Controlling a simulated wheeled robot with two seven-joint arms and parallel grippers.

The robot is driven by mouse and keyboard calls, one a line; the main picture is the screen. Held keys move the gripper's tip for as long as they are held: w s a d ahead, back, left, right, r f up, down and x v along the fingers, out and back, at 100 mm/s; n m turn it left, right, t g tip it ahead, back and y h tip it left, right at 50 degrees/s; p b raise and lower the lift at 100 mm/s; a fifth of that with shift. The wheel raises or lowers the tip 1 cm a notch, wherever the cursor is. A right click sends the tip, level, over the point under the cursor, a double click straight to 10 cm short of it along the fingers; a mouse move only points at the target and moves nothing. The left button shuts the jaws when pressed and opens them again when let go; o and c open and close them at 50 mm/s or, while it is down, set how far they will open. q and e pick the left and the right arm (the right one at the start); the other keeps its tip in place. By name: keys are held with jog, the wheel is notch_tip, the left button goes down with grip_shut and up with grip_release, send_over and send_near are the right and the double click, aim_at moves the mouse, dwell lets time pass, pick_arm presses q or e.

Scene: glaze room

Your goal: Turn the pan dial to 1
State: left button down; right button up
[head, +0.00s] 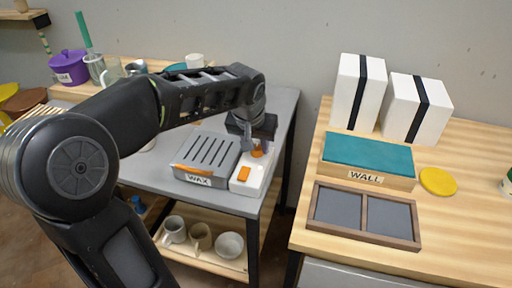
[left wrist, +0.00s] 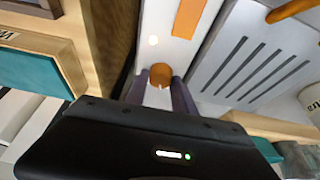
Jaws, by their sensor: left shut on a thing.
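The grey wax pan (head: 208,155), with a slotted top and a WAX label, sits on the grey table. A white control panel (head: 245,186) is joined to its right side. The orange pan dial (head: 257,151) is on the panel's far part, partly hidden by my left gripper (head: 256,144). In the left wrist view, the dial (left wrist: 160,75) with a pale pointer line lies between the two fingers of my left gripper (left wrist: 160,88), which is shut on it. An orange rocker (left wrist: 187,18) and a small pale light (left wrist: 153,40) are on the panel. I cannot read dial numbers.
A wooden table (head: 465,225) stands to the right across a gap, with a teal-topped WALL box (head: 368,154) and a divided tray (head: 366,215). Mugs and a bowl (head: 229,245) are on the lower shelf. A purple pot (head: 68,66) stands at the back left.

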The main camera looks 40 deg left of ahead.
pick_arm(q)
jog(key=n+b, duration=0.1)
jog(key=n, duration=0.1)
jog(key=n+y+b, duration=0.1)
jog(key=n, duration=0.1)
jog(key=shift+w+d+f+n+g+y+b, duration=0.1)
jog(key=shift+d+n+g+y+b, duration=0.05)
jog(key=shift+n+g+y+b, duration=0.2)
jog(key=n, duration=0.2)
jog(key=n+g+y+b, duration=0.1)
jog(key=n, duration=0.1)
jog(key=shift+g, duration=0.25)
jog(key=c, duration=1.3)
grip_release()
jog(key=shift+d+r, duration=0.1)
jog(key=shift+r, duration=0.15)
jog(key=p+v, duration=0.2)
jog(key=v, duration=0.5)
jog(key=shift+r, duration=0.3)
